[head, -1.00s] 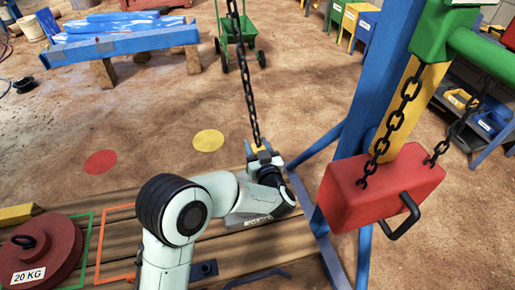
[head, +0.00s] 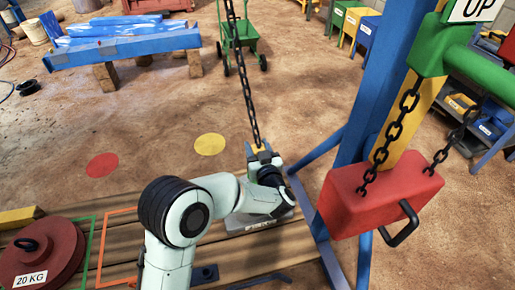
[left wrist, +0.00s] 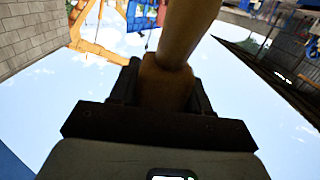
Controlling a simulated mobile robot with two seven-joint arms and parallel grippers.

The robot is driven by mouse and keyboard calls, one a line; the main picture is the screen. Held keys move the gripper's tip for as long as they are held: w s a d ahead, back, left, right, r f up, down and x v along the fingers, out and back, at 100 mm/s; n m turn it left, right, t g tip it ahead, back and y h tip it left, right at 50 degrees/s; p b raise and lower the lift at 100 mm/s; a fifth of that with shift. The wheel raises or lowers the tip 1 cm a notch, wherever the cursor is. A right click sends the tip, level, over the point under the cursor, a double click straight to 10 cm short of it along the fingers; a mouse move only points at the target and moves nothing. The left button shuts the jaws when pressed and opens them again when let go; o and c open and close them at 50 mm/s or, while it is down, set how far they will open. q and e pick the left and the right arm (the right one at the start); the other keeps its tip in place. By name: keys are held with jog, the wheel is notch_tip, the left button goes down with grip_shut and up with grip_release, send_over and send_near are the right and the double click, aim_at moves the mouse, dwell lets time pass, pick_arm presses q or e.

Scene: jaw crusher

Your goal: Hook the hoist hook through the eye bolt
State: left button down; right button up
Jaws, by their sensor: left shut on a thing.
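The hoist chain (head: 247,85) hangs down from the top of the head view to my left gripper (head: 262,155). A small yellow part (head: 258,147) shows at its lower end, between the gripper's fingers. In the left wrist view my left gripper (left wrist: 163,88) is shut on a brown-orange, rod-like piece (left wrist: 168,80), which looks like the top of the hoist hook. The hook's curved end is hidden. A grey block (head: 262,222) with a label lies on the timbers below my left wrist. No eye bolt can be made out on it; my arm covers part of it. My right gripper is out of view.
A red hoist box (head: 365,196) with chains and a black handle hangs by a blue post (head: 385,90) at the right. A red 20 KG weight (head: 50,250) lies at the lower left near an orange outline (head: 98,262). Bare ground lies behind the timbers.

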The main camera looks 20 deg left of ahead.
pick_arm(q)
jog(key=shift+w+r, duration=0.1)
jog(key=shift+r, duration=0.2)
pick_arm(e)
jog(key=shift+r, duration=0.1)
pick_arm(q)
jog(key=shift+w+a+r+p, duration=0.2)
jog(key=shift+r+p, duration=0.2)
jog(key=shift+w+a+r+p, duration=0.15)
jog(key=shift+a+r+p, duration=0.05)
jog(key=shift+r+p, duration=0.2)
jog(key=shift+c, duration=2.2)
grip_release()
jog(key=shift+f, duration=0.1)
jog(key=shift+s, duration=0.1)
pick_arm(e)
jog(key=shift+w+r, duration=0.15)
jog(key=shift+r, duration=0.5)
pick_arm(q)
jog(key=shift+f, duration=0.1)
jog(key=shift+v, duration=0.75)
jog(key=f+b+v, duration=0.1)
jog(key=v, duration=1.1)
jog(key=shift+r, duration=0.5)
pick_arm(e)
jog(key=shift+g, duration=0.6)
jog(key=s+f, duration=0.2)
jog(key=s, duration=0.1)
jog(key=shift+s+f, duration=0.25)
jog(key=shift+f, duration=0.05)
